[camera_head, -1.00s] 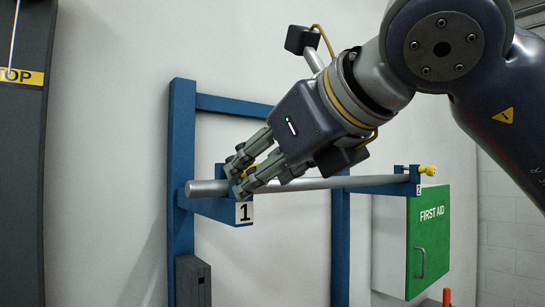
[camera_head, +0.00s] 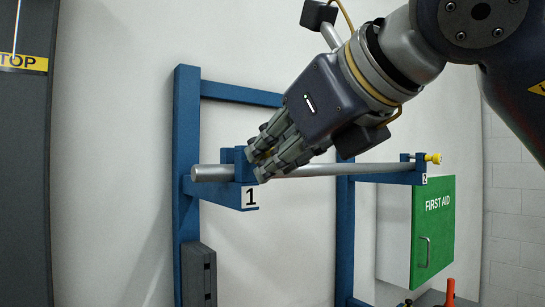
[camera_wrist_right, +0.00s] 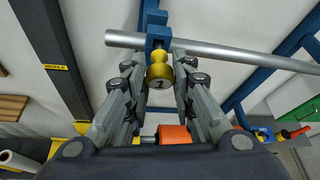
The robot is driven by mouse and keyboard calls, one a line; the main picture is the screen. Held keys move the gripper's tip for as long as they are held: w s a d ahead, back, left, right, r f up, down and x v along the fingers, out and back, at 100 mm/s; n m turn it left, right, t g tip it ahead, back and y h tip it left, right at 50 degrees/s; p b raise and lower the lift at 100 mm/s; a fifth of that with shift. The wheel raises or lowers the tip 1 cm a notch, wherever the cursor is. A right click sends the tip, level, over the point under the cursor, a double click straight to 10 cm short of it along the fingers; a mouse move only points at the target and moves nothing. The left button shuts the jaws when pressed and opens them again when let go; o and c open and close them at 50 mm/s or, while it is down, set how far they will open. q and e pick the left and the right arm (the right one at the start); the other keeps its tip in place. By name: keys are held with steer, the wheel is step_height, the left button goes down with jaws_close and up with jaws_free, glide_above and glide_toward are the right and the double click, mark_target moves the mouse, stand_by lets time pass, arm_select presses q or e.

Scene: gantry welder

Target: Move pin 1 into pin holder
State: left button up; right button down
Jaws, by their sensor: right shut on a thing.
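Pin 1 is a yellow knob with a dark mark on its end (camera_wrist_right: 159,76). It shows in the right wrist view between the fingertips of my right gripper (camera_wrist_right: 159,68), against a blue bracket. In the head view the fingers of my right gripper (camera_head: 260,164) are at the blue bracket marked 1 (camera_head: 228,192) and hide the pin. My right gripper is shut on pin 1. How deep the pin sits in the bracket is hidden. I cannot make out the pin holder with certainty. My left gripper is not in view.
A long grey bar (camera_head: 375,168) rests across the blue rack (camera_head: 186,130), from bracket 1 to bracket 2 (camera_head: 405,179). A second yellow pin (camera_head: 433,158) is at bracket 2. A green first aid cabinet (camera_head: 432,230) hangs at right. A dark grey box (camera_head: 198,275) is below.

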steer(key=shift+s+d+r+b, duration=0.1)
steer(key=shift+s+d+b, duration=0.25)
steer(key=shift+s+d, duration=0.35)
steer(key=shift+s+d+f+b, duration=0.1)
steer(key=shift+s+d+b, duration=0.35)
steer(key=shift+s, duration=0.45)
steer(key=shift+s+d+r+b, duration=0.1)
steer(key=shift+s+d+b, duration=0.2)
steer(key=shift+s+d, duration=0.4)
steer(key=shift+s+a, duration=0.1)
steer(key=shift+s, duration=0.1)
